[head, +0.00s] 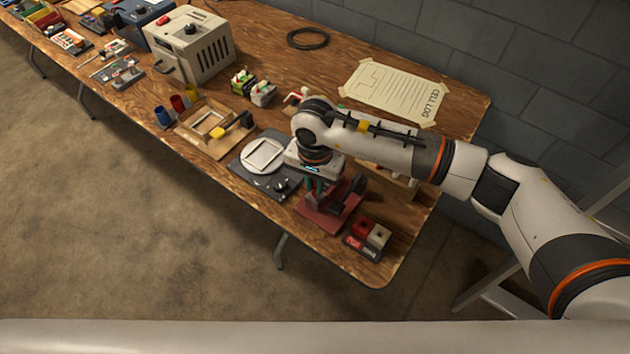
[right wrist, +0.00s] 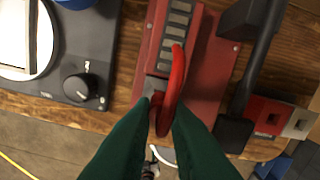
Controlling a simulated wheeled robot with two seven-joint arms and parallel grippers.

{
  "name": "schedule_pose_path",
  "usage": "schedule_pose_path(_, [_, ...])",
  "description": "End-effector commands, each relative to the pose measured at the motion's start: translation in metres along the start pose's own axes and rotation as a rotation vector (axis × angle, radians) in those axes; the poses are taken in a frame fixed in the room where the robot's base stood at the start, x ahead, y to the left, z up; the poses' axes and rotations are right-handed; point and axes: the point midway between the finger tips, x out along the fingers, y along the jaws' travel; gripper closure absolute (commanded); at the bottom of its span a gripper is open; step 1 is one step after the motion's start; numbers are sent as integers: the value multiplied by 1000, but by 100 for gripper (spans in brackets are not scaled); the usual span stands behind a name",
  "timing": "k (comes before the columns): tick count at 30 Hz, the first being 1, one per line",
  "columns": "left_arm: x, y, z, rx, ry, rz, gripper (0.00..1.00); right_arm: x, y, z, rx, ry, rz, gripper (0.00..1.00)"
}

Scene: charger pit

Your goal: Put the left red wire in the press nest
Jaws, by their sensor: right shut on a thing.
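My right gripper (right wrist: 160,128) has dark green fingers and is shut on a curved red wire (right wrist: 177,75) in the right wrist view. The wire's upper end lies in front of the press nest (right wrist: 180,22), a strip of grey slots on the red press (right wrist: 215,60). Whether the wire touches the nest, I cannot tell. In the head view my right gripper (head: 314,190) points down over the left side of the red press (head: 325,218), and the wire is hidden or too small to see there. My left gripper is not in view.
The press's black lever (right wrist: 262,50) stands right of the nest. A dark plate with a white disc (head: 264,155) and knob lies left of the press. Red and cream blocks (head: 365,236) sit right, near the table's front edge (head: 380,285). A paper sheet (head: 400,90) lies behind.

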Motion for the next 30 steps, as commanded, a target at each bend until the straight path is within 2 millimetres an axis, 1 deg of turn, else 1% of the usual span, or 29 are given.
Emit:
schedule_pose_path(26, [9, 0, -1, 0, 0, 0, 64, 5, 0, 0, 0, 0, 0, 100])
schedule_pose_path(27, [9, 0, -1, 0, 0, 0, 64, 5, 0, 0, 0, 0, 0, 80])
schedule_pose_path(29, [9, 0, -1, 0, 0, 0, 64, 5, 0, 0, 0, 0, 0, 70])
schedule_pose_path(30, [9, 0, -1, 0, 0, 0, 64, 5, 0, 0, 0, 0, 0, 63])
